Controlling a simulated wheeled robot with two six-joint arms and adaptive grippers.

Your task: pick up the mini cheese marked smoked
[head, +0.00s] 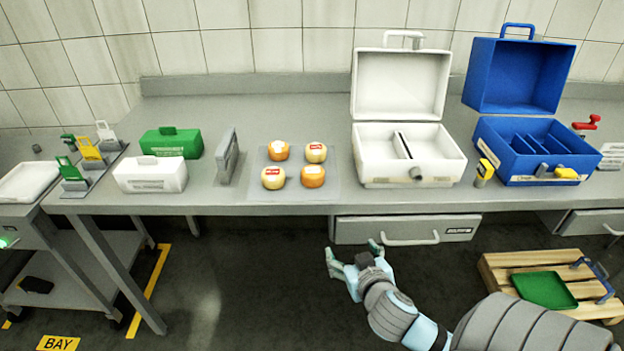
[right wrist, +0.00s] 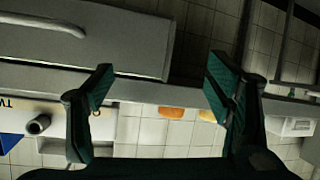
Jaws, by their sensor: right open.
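Several mini cheeses sit on a thin grey mat (head: 294,163) on the bench. At the back are an orange cheese (head: 279,151) with a white label and a pale cheese (head: 316,153) with a red label. At the front are a pale cheese (head: 273,179) with a red label and an orange cheese (head: 312,177). I cannot read which is marked smoked. My right gripper (head: 352,254) is open and empty, below and in front of the bench edge, apart from the cheeses. Orange cheese edges (right wrist: 171,113) show between its fingers in the right wrist view. My left gripper is out of view.
An open white case (head: 408,182) stands right of the mat, and an open blue case (head: 545,180) beyond it. A grey upright block (head: 228,156) and a white box (head: 150,176) stand left. A drawer (head: 405,229) lies under the bench edge near my right gripper.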

